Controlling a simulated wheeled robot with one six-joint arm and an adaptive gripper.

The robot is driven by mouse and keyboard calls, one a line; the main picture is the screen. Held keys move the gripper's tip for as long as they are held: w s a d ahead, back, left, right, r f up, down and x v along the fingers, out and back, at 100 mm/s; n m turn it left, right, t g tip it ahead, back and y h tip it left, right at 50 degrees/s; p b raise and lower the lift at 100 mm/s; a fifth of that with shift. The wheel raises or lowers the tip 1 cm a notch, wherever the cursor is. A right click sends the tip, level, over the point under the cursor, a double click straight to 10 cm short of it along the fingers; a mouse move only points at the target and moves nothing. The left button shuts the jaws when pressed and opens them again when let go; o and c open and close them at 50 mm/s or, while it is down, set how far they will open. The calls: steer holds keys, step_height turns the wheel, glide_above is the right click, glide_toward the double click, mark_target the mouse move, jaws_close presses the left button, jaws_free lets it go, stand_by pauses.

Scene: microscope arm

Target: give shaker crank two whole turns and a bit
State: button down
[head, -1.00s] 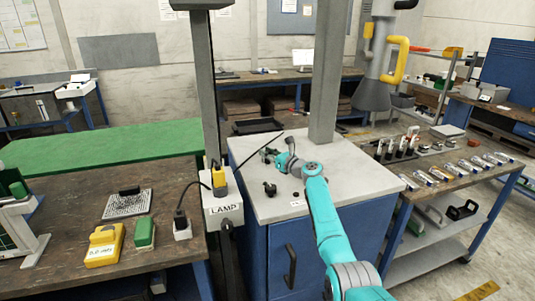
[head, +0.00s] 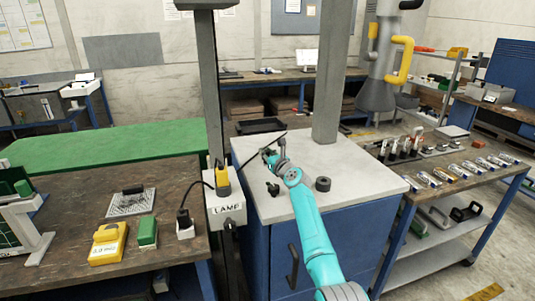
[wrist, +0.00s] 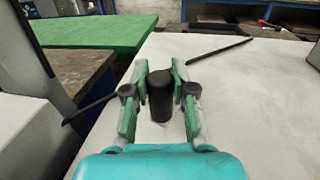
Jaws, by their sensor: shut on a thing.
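My gripper (wrist: 158,97) is shut on an upright black cylinder (wrist: 160,92), which I take to be the shaker crank's handle. The cylinder stands between the green finger pads in the wrist view. In the head view my gripper (head: 268,156) is low over the far left of the pale cabinet top (head: 365,178); the handle is too small to make out there. A thin dark rod (head: 276,139) shows beyond the gripper and also in the wrist view (wrist: 220,49). Whether it belongs to the crank I cannot tell. The crank's lower part is hidden.
A small dark fitting (head: 272,188) and a dark round piece (head: 323,184) sit on the cabinet top near my arm. A grey post (head: 327,85) rises at its back edge. The top's right side is clear.

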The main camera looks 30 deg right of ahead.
steer(key=c, duration=0.9)
jaws_free()
steer(key=s, duration=0.8)
steer(key=s+a, duration=0.1)
steer(key=s, duration=0.3)
steer(key=shift+a, duration=0.1)
